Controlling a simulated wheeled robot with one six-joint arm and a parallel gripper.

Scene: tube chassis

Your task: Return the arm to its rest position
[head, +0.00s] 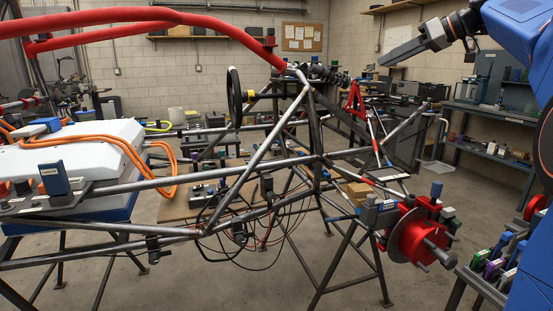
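My arm is blue with dark joints and comes in from the right edge of the head view. My gripper (388,59) is dark grey and is held up high at the upper right, pointing left and slightly down. It is in the air, apart from the tube chassis (245,165). I see it from the side as one dark block, so the gap between its fingers does not show. Nothing is seen hanging from it.
The chassis stands on dark trestles, with red padded tubes (130,17) above and a red hub (418,240) at its right end. A white battery box (75,155) with orange cables sits left. A shelf bench (495,150) stands right. Grey floor (440,285) shows between.

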